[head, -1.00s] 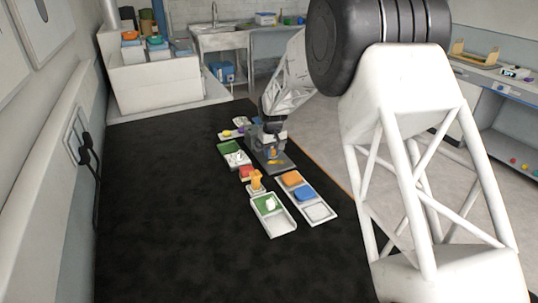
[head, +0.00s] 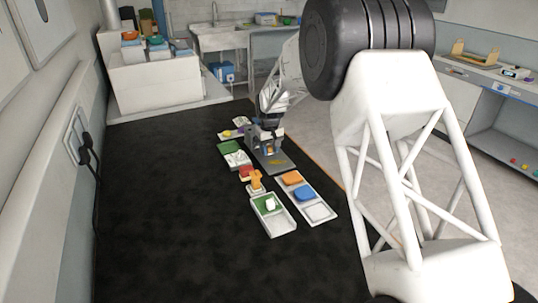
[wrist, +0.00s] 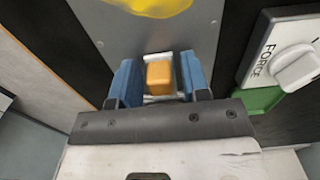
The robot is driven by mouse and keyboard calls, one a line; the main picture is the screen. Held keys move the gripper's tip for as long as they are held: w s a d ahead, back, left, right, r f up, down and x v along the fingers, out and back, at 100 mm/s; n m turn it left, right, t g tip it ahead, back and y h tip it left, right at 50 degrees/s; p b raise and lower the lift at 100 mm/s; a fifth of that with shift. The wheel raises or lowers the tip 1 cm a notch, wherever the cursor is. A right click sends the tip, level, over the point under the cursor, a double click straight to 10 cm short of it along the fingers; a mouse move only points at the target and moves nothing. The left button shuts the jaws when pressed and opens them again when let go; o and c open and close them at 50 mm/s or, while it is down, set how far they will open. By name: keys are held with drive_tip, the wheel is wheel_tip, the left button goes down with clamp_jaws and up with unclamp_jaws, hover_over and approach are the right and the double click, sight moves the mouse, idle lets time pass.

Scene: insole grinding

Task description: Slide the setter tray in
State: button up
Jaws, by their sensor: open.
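A dark grey flat plate with a yellow patch (head: 276,161), apparently the setter tray, lies on the black bench in the head view. It also fills the upper middle of the wrist view (wrist: 203,45). An orange block (wrist: 159,76) in a pale metal bracket stands at its near end. My gripper (wrist: 157,68) is open, with one blue finger on each side of the block. A small gap shows beside the fingers, so contact is not clear. In the head view my gripper and a grey device overlap at the plate's far end, hiding detail.
A white FORCE panel with a knob (wrist: 294,66) is close on the right in the wrist view. In the head view, a white tray with orange and blue pads (head: 320,212) and a green-and-white tray (head: 284,226) lie nearer. The bench's left side is clear.

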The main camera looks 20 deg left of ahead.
drive_tip(key=shift+r, duration=0.1)
drive_tip(key=shift+r, duration=3.4)
drive_tip(key=shift+d+r, duration=0.2)
drive_tip(key=shift+d, duration=0.05)
drive_tip(key=s+d+r+m, duration=0.2)
drive_tip(key=s+d+r, duration=0.45)
drive_tip(key=d, duration=0.45)
drive_tip(key=s+d+r+m+t, duration=0.1)
drive_tip(key=s+d+r, duration=0.5)
drive_tip(key=d, duration=0.4)
drive_tip(key=s+d+r+m, duration=0.2)
drive_tip(key=s+d+r, duration=0.4)
drive_tip(key=d, duration=0.5)
drive_tip(key=s+d+f+m, duration=0.1)
drive_tip(key=s+d, duration=0.4)
drive_tip(key=s, duration=0.6)
drive_tip(key=s+d+f+m+t, duration=0.1)
drive_tip(key=s+d+f, duration=0.1)
drive_tip(key=s+d, duration=0.4)
drive_tip(key=s+d+f+m, duration=0.2)
drive_tip(key=s+d, duration=0.4)
drive_tip(key=s, duration=1)
drive_tip(key=shift+s+d+f+t, duration=0.2)
drive_tip(key=shift+f+t, duration=0.1)
